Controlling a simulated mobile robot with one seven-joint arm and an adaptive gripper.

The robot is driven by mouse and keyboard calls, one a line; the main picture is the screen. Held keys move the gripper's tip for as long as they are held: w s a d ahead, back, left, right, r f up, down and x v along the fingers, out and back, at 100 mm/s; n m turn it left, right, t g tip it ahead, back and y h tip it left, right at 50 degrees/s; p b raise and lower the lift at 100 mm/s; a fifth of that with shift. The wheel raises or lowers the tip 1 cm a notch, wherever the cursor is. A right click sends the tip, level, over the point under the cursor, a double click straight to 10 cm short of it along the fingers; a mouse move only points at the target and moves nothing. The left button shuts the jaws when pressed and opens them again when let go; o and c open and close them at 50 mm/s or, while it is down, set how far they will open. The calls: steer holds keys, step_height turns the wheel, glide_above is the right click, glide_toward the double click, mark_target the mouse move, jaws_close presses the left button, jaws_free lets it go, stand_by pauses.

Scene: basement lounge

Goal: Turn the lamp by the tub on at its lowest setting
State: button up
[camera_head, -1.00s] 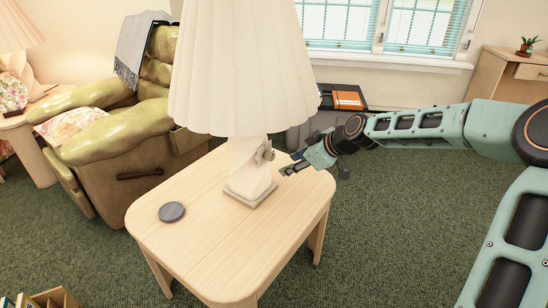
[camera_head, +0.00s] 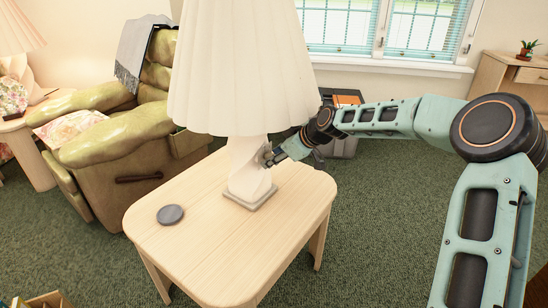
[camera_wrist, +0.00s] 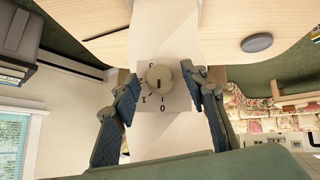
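The lamp (camera_head: 247,70) has a pleated cream shade and a white base (camera_head: 247,165) on a wooden side table (camera_head: 215,245). The wrist view shows a round knob (camera_wrist: 160,77) on a square plate (camera_wrist: 180,98) marked 0, 1, 2 and 3. A dark mark on the knob appears to point towards 0. My gripper (camera_wrist: 161,82) is open, one finger on each side of the knob with gaps visible. In the head view my gripper (camera_head: 272,155) is at the right side of the lamp base, just under the shade.
A grey disc (camera_head: 170,214) lies on the table's left part. A green armchair (camera_head: 130,150) stands behind left. A grey tub-like container (camera_head: 346,148) with an orange item on top stands behind my arm. The carpet at right is clear.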

jaws_close()
steer(key=shift+r+p, duration=0.1)
steer(key=shift+p, duration=0.45)
steer(key=shift+w+d+f+m+g+y+p, duration=0.1)
steer(key=shift+w+m+g+y+p, duration=0.05)
steer(key=shift+m+g+y+p, duration=0.75)
steer(key=shift+w+d+f+m+g+y+p, duration=0.1)
steer(key=shift+m+g+y+p, duration=0.45)
steer(key=shift+g+p, duration=0.45)
steer(key=shift+w+f+m+g+y+p, duration=0.15)
steer(key=shift+m+g+y+p, duration=0.55)
steer(key=shift+g, duration=0.5)
steer(key=shift+r, duration=0.1)
